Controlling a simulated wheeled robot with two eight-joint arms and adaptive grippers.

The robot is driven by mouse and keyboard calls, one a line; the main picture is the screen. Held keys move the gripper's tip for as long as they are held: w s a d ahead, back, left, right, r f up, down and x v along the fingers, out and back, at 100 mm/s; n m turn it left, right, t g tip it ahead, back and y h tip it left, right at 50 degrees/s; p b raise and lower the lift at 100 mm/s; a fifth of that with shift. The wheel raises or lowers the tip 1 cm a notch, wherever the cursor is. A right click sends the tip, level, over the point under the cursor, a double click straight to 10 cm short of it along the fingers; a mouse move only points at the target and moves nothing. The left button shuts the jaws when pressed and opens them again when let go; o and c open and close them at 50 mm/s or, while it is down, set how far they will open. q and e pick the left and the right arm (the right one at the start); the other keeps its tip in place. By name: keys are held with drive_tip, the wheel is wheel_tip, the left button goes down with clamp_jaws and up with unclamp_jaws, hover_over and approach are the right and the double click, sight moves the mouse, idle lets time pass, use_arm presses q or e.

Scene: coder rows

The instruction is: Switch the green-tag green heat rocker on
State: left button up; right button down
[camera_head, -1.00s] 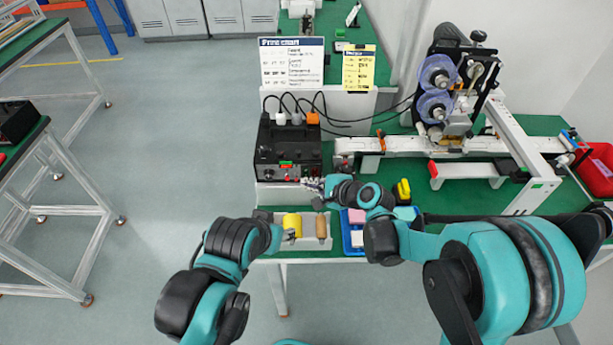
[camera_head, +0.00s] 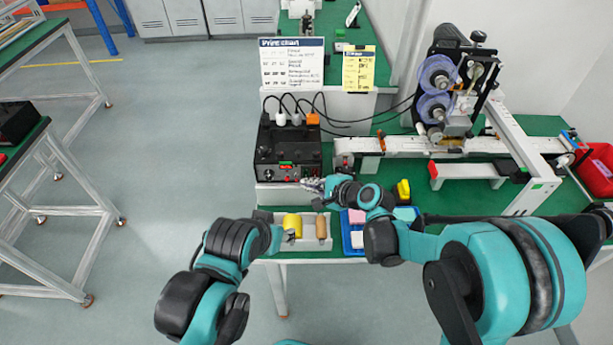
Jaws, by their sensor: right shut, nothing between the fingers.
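A black control box (camera_head: 275,143) with knobs and small coloured controls on its front stands on the green bench. A small red and green part (camera_head: 286,166) shows on its front panel. It is too small to tell which rocker it is or how it is set. My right gripper (camera_head: 308,184) is shut and empty, just in front of the box's lower right front. I cannot tell whether it touches the panel. My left gripper (camera_head: 290,237) is low at the bench's front edge, by a tray; its fingers are too small to read.
A pale tray (camera_head: 327,244) holds a yellow roll (camera_head: 292,224) and a brown roll (camera_head: 321,226). A blue tray (camera_head: 347,247) with coloured blocks is beside it. A conveyor (camera_head: 400,145) with a reel machine (camera_head: 437,90) stands right. Cables and a print chart (camera_head: 291,64) are behind the box.

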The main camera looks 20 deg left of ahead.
drive_tip(key=shift+w, duration=0.15)
drive_tip(key=shift+w+a+f, duration=0.1)
drive_tip(key=shift+w, duration=0.15)
drive_tip(key=shift+w+a, duration=0.1)
drive_tip(key=shift+w, duration=0.25)
idle(0.8)
drive_tip(key=shift+s, duration=0.1)
drive_tip(key=shift+s+d, duration=0.2)
drive_tip(key=shift+s, duration=0.45)
drive_tip(key=shift+s+d+r, duration=0.15)
drive_tip(key=shift+s+d, duration=0.1)
drive_tip(key=shift+s, duration=0.55)
drive_tip(key=shift+s+d+r, duration=0.2)
drive_tip(key=shift+s, duration=0.6)
drive_tip(key=shift+s+d+r, duration=0.15)
drive_tip(key=shift+s+d, duration=0.1)
drive_tip(key=shift+s, duration=0.55)
